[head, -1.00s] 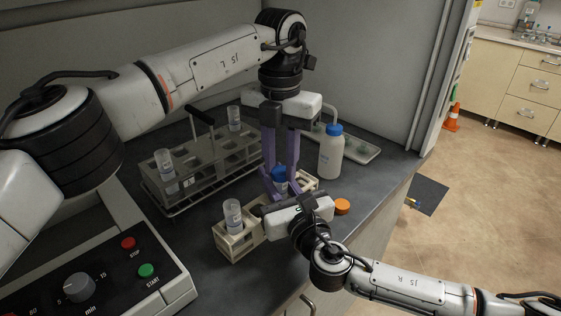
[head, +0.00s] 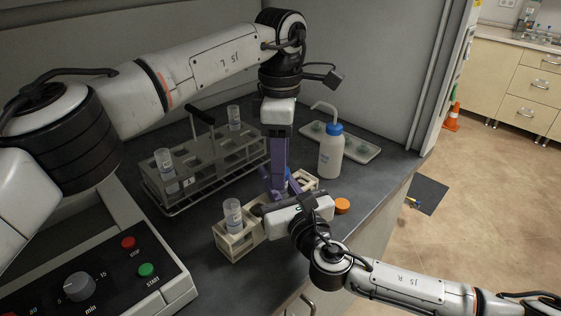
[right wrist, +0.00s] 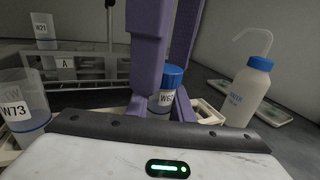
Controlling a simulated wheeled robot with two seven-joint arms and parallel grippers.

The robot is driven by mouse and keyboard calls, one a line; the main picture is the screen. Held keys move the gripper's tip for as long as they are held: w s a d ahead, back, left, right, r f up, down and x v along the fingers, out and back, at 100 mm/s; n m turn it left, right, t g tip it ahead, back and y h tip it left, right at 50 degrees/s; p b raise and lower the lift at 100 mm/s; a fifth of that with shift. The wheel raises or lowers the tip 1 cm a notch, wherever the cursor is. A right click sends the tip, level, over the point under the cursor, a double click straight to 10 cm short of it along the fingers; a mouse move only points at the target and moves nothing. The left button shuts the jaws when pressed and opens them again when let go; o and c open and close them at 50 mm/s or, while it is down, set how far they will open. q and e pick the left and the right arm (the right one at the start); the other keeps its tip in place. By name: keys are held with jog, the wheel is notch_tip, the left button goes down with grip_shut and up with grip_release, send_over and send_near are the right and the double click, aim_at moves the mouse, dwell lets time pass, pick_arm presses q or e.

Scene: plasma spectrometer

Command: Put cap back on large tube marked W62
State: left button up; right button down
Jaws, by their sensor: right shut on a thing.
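The large tube marked W6, last digit partly hidden (right wrist: 163,101), stands upright at the wooden rack (head: 305,184), with the blue cap (right wrist: 173,76) on its top. The cap also shows in the head view (head: 292,185), mostly hidden. My left gripper (head: 280,185) points down from above, its purple fingers on two sides of the cap; the frames do not show whether they touch it. My right gripper (right wrist: 162,112) is low beside the rack, its fingers around the tube and shut on it. Its fingertips are hidden in the head view.
An open tube marked W73 (right wrist: 16,112) stands in the rack's near end. A grey rack (head: 215,165) with open tubes is behind left. A wash bottle (head: 330,155) and tray (head: 362,150) are behind right. An orange cap (head: 342,206) lies near the bench edge. A control panel (head: 105,275) is front left.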

pick_arm(q)
jog(key=shift+r, duration=0.1)
notch_tip(320, 180, up, 7)
jog(key=shift+r, duration=0.15)
dwell(0.3)
pick_arm(e)
jog(key=c, duration=1.5)
grip_release()
jog(key=v, duration=1)
jog(key=shift+s, duration=0.15)
jog(key=shift+f, duration=0.1)
